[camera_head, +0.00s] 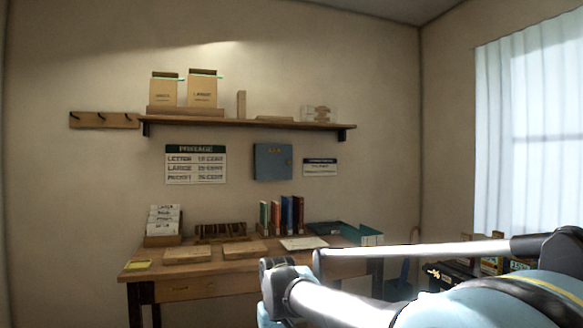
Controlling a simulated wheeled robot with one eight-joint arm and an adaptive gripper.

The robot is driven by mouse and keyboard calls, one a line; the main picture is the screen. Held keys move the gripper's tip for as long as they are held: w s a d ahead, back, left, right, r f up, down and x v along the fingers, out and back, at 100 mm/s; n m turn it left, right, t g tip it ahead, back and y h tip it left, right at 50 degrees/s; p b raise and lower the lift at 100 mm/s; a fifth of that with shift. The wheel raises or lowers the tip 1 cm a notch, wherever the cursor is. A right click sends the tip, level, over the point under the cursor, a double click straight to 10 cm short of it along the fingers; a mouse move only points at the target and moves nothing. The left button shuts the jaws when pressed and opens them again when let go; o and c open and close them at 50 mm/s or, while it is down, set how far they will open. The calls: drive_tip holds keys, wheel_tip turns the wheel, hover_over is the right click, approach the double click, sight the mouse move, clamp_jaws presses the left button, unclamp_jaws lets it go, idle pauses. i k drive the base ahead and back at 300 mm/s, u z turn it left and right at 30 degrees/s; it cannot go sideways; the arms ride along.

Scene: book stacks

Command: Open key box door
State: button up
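The key box (272,162) is a small blue-grey cabinet on the back wall, below the shelf and between two signs. Its door (268,165) looks shut, with a small dark mark near its right edge that may be a knob or lock. My arm reaches in from the lower right, well in front of the desk and apart from the box. My gripper's fingers do not show clearly in this view.
A wooden desk (210,288) stands below the box with upright books (288,215), a card holder (163,226) and flat boards. A wall shelf (245,124) with boxes juts out above the key box. A curtained window (530,130) is at right. The wall space directly before the box looks clear.

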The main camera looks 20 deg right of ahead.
sight(273, 162)
drive_tip(key=u, duration=0.05)
drive_tip(key=i, duration=1.05)
drive_tip(key=z, duration=0.65)
